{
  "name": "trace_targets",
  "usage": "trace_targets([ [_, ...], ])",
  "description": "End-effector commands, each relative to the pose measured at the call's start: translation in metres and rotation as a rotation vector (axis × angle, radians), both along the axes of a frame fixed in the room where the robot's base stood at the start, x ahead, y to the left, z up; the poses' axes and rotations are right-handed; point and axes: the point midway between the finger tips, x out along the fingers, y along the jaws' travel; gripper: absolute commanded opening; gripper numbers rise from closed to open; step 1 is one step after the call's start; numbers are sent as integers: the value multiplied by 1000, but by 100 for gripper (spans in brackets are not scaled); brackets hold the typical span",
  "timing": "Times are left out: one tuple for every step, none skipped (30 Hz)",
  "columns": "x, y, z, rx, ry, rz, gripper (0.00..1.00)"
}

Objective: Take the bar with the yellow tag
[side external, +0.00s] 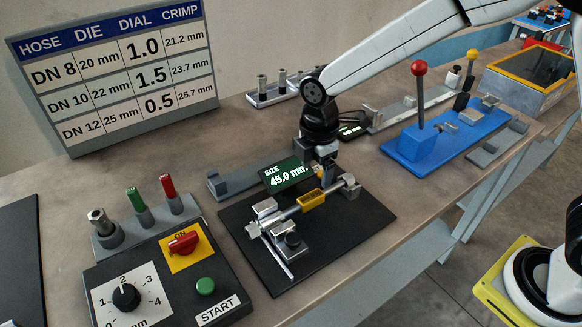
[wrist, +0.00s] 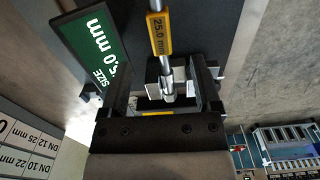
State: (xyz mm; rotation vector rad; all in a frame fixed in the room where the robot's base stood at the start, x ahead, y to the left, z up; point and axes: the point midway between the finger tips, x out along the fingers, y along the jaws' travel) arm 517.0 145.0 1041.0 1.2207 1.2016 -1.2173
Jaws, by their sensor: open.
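The bar (side external: 330,191) is a silver rod with a yellow tag (side external: 312,200) around its middle. It lies across metal supports on a black plate (side external: 357,233). In the wrist view the yellow tag (wrist: 158,34) reads 25.0 mm, and the bar's silver end (wrist: 167,90) shows between my fingers. My gripper (side external: 323,170) is over the far side of the plate, close to the bar, fingers downward. Its two dark fingers (wrist: 166,75) are apart in the wrist view, with a gap on each side of the bar. I cannot tell whether the fingertips are at the bar's height.
A green display (side external: 288,174) reading SIZE 45.0 mm stands beside my gripper. A control box (side external: 205,262) with a dial, red switch and START button is at front left. A blue fixture (side external: 455,143) with red and yellow knobs is to the right. A chart board (side external: 120,75) stands behind.

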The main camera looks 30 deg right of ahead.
Motion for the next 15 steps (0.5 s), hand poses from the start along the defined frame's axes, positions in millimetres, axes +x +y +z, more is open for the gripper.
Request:
trace_targets([
  [0, 2, 0, -1, 2, 11, 81],
  [1, 2, 0, -1, 2, 15, 81],
  [1, 2, 0, -1, 3, 18, 81],
  [1, 2, 0, -1, 3, 18, 81],
  [1, 2, 0, -1, 3, 18, 81],
  [0, 2, -1, -1, 3, 17, 81],
  [0, 2, -3, -1, 3, 16, 81],
  [0, 2, -4, -1, 4, 16, 81],
  [0, 2, -7, -2, 5, 16, 81],
  [0, 2, -10, -2, 5, 15, 81],
  [0, 2, -12, -2, 5, 15, 81],
  [0, 2, -16, -2, 5, 15, 81],
  [0, 1, -18, -2, 4, 14, 81],
  [0, 1, -20, -2, 4, 14, 81],
  [0, 1, -23, -2, 4, 14, 81],
])
